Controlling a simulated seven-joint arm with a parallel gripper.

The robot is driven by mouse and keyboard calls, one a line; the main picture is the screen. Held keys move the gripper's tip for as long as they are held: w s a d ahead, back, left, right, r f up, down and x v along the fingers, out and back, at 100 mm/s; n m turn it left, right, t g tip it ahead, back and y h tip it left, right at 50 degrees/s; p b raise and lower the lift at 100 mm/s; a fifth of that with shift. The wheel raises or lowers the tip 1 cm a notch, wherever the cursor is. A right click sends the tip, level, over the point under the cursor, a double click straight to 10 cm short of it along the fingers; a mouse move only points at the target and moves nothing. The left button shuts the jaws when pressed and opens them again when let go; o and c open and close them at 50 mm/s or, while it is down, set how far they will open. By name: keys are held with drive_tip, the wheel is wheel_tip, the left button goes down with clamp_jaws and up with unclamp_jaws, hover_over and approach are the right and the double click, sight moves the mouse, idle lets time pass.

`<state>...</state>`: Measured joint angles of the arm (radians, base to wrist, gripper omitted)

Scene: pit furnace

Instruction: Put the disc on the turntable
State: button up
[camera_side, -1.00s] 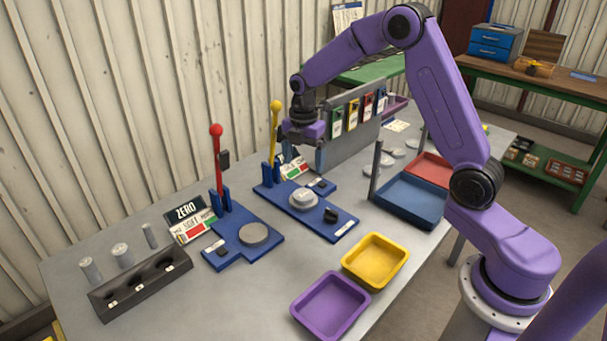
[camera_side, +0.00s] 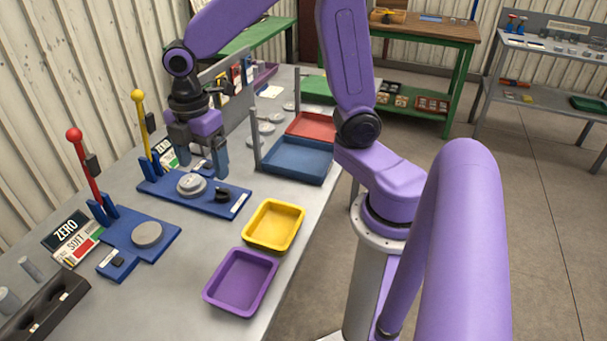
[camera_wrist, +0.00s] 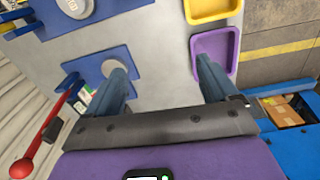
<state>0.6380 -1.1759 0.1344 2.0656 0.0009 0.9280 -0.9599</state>
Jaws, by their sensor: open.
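My gripper (camera_side: 202,166) is open and empty, beside the yellow-lever station and just behind its stepped pale disc (camera_side: 191,184) in the side view. That disc sits on the station's blue base (camera_side: 228,199) and shows at the top left of the wrist view (camera_wrist: 75,5). A flat grey round plate (camera_side: 147,233) lies on the red-lever station's blue base (camera_side: 118,229); it shows near the left finger in the wrist view (camera_wrist: 112,68). Several loose grey discs (camera_side: 265,128) lie on the table behind. I cannot tell which round piece is the turntable.
A red lever (camera_side: 84,165) and a yellow lever (camera_side: 146,128) stand upright. A yellow tray (camera_side: 273,225), a purple tray (camera_side: 240,282) and a blue tray (camera_side: 292,160) line the right side. A dark holed block (camera_side: 45,307) is at front left.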

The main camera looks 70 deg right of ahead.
drive_tip(key=s+d+m, duration=0.2)
drive_tip(key=s+m, duration=0.2)
drive_tip(key=s, duration=1.6)
drive_tip(key=shift+s+m, duration=0.15)
drive_tip(key=shift+m, duration=0.15)
drive_tip(key=shift+d+r, duration=0.1)
